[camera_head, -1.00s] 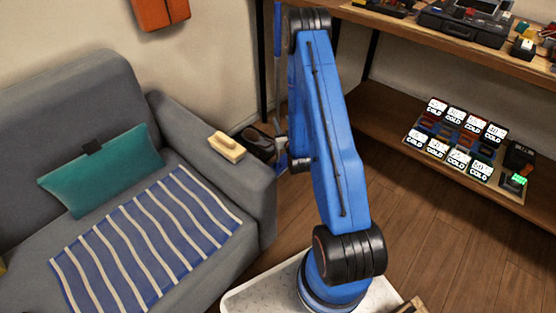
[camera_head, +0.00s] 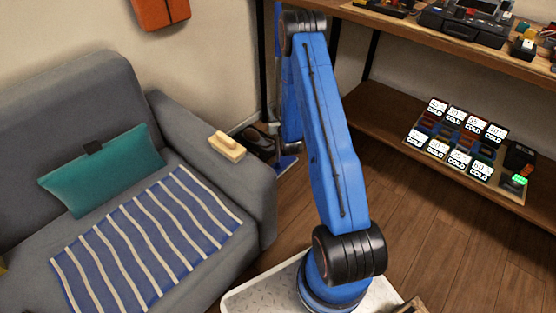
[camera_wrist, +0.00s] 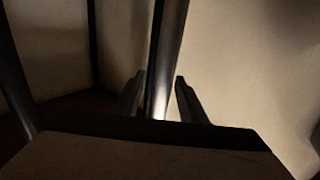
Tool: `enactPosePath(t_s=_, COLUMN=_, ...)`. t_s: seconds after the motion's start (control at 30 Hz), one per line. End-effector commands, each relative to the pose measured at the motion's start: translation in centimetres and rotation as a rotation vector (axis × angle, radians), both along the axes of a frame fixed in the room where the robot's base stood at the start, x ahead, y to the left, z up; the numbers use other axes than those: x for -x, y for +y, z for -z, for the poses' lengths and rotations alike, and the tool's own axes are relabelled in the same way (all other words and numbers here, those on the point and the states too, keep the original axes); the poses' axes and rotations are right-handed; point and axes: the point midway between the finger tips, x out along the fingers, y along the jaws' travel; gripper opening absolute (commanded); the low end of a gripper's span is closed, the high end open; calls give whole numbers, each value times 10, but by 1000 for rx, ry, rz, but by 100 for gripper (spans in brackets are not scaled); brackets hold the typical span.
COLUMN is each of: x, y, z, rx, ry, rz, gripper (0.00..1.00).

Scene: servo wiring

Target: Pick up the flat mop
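The flat mop stands upright by the wall beyond the sofa arm, behind my arm in the head view. Its flat blue head (camera_head: 286,163) rests on the floor, and the upper part of its handle (camera_head: 278,28) is blue. My arm hides part of the pole. In the wrist view, a grey metal pole (camera_wrist: 170,45) runs down between the two fingers of my gripper (camera_wrist: 160,88). The fingers stand apart, with narrow gaps beside the pole. I cannot tell how deep the pole sits between them. In the head view, my gripper is mostly hidden behind my arm.
The grey sofa (camera_head: 190,125) stands at left, with a wooden-backed brush (camera_head: 227,146) on its arm. Dark shoes (camera_head: 258,141) lie near the mop head. A wooden shelf unit (camera_head: 400,112) stands at right with displays and tools. The wooden floor (camera_head: 410,215) in between is clear.

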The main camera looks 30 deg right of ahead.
Motion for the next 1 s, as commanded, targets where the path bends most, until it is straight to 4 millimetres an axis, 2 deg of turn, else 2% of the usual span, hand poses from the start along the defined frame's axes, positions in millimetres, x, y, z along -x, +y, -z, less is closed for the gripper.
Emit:
enactPosePath(t_s=0.2, x=-1, y=0, z=0, rx=0, ry=0, rz=0, gripper=38)
enactPosePath(t_s=0.23, x=-1, y=0, z=0, rx=0, ry=0, rz=0, gripper=33)
enactPosePath(t_s=0.37, x=-1, y=0, z=0, rx=0, ry=-1, rz=0, gripper=2)
enactPosePath(t_s=0.4, x=-1, y=0, z=0, rx=0, ry=-1, rz=0, gripper=0)
enactPosePath(t_s=1.0, x=-1, y=0, z=0, rx=0, ry=-1, rz=0, gripper=0)
